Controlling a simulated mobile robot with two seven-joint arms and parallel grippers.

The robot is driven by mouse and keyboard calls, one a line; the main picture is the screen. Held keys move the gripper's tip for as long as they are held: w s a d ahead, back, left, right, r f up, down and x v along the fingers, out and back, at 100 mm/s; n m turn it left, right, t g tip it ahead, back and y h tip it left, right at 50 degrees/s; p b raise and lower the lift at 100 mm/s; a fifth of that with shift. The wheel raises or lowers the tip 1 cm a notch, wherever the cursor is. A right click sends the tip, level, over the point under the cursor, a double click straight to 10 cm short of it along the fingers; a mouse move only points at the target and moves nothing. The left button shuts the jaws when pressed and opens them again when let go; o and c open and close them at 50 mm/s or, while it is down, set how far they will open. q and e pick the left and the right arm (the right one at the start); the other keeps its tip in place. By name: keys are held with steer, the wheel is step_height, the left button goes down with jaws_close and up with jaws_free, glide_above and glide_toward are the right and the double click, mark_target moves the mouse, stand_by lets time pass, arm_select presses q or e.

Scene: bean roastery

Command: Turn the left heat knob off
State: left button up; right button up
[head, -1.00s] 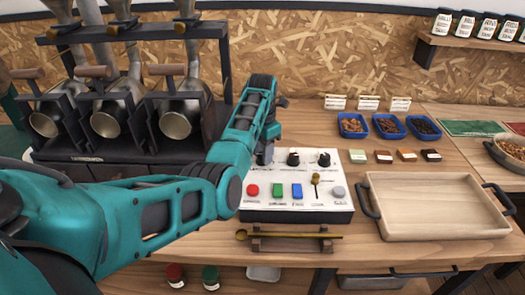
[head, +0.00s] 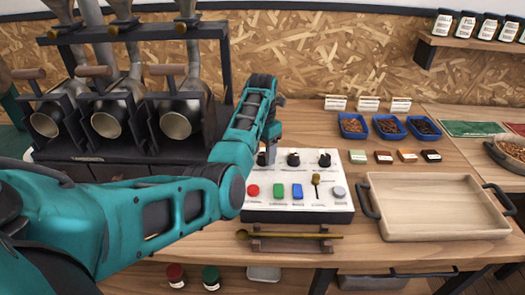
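The white control panel (head: 302,205) lies on the wooden bench with a row of black knobs along its back. The left knob (head: 262,159) is mostly hidden by my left gripper (head: 269,153), which points down at it from above. I cannot tell whether the fingers touch the knob, or whether they are open or shut. The middle knob (head: 293,159) and the right knob (head: 325,159) show clearly and stand free. My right gripper is not in view.
The panel's front carries a red button (head: 253,191), green and blue switches, a brass-topped lever (head: 316,182) and a grey button. A brass scoop (head: 290,236) rests on a stand in front. A wooden tray (head: 435,234) is right; roasters (head: 120,115) stand left.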

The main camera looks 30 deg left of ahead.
mark_target(263, 155)
arm_select(q)
steer(key=shift+o, duration=0.2)
steer(key=shift+d, duration=0.1)
step_height(263, 155, up, 13)
stand_by(0.5)
steer(key=shift+f, duration=0.1)
stand_by(0.5)
